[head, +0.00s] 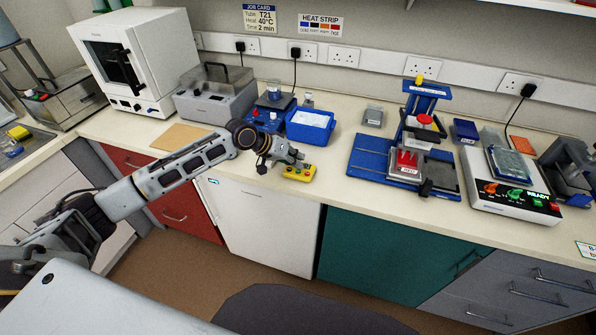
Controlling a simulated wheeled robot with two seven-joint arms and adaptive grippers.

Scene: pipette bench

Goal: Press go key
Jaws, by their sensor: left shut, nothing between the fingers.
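No key marked "go" can be read at this size. A white machine (497,205) at the right has a black front panel with coloured keys (515,194) and a lit READY display (538,196). My left gripper (299,158) is shut and empty, just above and behind the yellow box; I cannot tell whether it touches it. My right gripper is out of view.
A blue press stand (369,160) with a red-topped block is right of my left gripper. A blue tub (310,126), a grey bath (216,100) and a white oven (160,60) stand behind and left. The bench top (330,185) is bare around the yellow box.

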